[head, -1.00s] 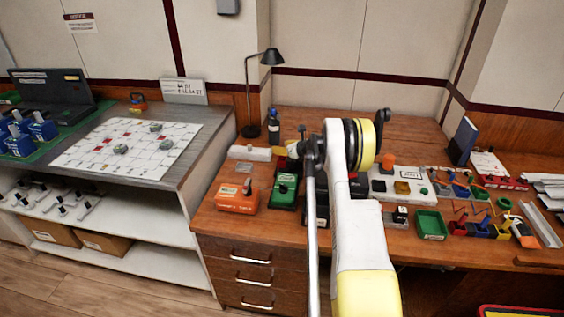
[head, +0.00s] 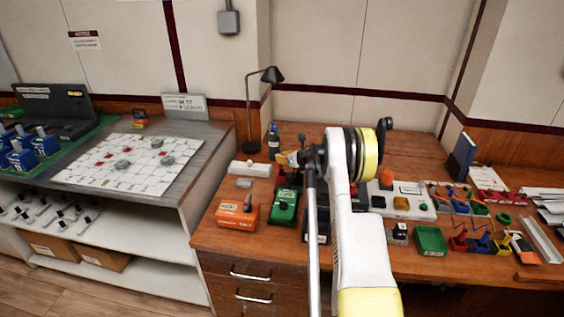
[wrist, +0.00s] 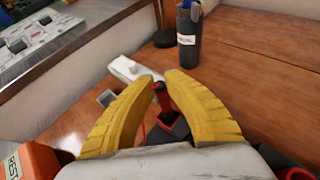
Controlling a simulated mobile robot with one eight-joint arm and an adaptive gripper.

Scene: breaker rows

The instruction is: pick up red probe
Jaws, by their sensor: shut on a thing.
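My gripper (wrist: 158,80) has two yellow curved fingers, closed on the red probe (wrist: 162,97), a thin red piece between the fingertips in the wrist view. A dark block with a red-edged opening (wrist: 174,128) lies just below the probe. I cannot tell whether the probe's lower end is still in it. In the head view my gripper (head: 288,158) is over the left part of the wooden bench (head: 225,222), behind the green meter (head: 284,208). The probe is not clear there.
An orange box (head: 237,214) stands left of the green meter. A white strip (head: 249,168) and a dark bottle (head: 273,143) are near the gripper, with a black lamp (head: 271,75) behind. A green tray (head: 431,240) and parts crowd the right.

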